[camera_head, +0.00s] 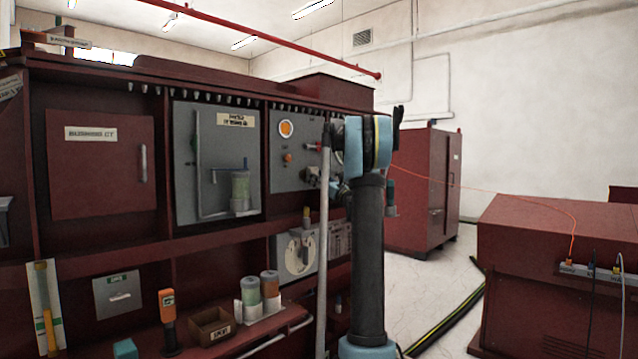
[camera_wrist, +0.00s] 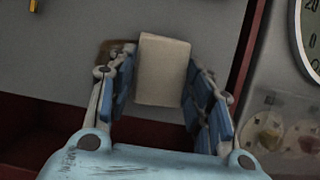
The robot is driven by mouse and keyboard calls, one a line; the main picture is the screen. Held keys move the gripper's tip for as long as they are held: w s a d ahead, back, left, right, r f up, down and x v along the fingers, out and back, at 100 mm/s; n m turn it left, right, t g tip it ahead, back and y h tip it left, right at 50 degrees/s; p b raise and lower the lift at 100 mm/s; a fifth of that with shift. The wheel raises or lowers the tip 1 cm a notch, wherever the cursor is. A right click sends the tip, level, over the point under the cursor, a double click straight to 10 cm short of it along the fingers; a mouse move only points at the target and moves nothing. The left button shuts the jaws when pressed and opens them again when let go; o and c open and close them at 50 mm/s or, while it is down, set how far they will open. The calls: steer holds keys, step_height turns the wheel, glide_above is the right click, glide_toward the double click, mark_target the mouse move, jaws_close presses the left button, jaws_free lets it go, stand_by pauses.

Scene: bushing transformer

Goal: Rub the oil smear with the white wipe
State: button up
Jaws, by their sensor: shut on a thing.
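My gripper (camera_wrist: 162,60) is shut on the white wipe (camera_wrist: 163,72), a pale block-like pad held between its blue-padded fingers in the wrist view. A brown patch, which looks like the oil smear (camera_wrist: 108,47), shows on the grey panel (camera_wrist: 75,60) just left of the wipe. The left finger and the wipe cover part of it. The wipe is in front of the panel; I cannot tell whether it touches it. In the head view my arm hides the wipe, and I cannot make out the smear.
A round gauge (camera_wrist: 311,35) and clear-covered fittings (camera_wrist: 268,135) are right of my gripper. A dark red frame borders the panel. In the head view, a shelf holds jars (camera_head: 250,291), an orange handheld device (camera_head: 167,308) and a small open box (camera_head: 211,326). A red cabinet (camera_head: 425,190) stands behind.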

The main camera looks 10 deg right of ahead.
steer(key=shift+s+a, duration=0.95)
steer(key=shift+a, duration=0.2)
steer(key=shift+s+a, duration=0.55)
steer(key=shift+a, duration=0.3)
steer(key=shift+s+a, duration=0.55)
steer(key=shift+a, duration=0.25)
steer(key=shift+d, duration=0.1)
steer(key=w+d, duration=0.6)
steer(key=d, duration=0.3)
steer(key=shift+w, duration=0.35)
steer(key=shift+s+a, duration=0.1)
steer(key=shift+s+a+r, duration=0.1)
steer(key=shift+s+a, duration=0.95)
steer(key=shift+a, duration=0.45)
steer(key=shift+s+a+f, duration=0.1)
steer(key=shift+s+a, duration=1)
steer(key=shift+a, duration=0.45)
steer(key=shift+s+a+r, duration=0.1)
steer(key=shift+s+a, duration=0.95)
steer(key=shift+a, duration=0.45)
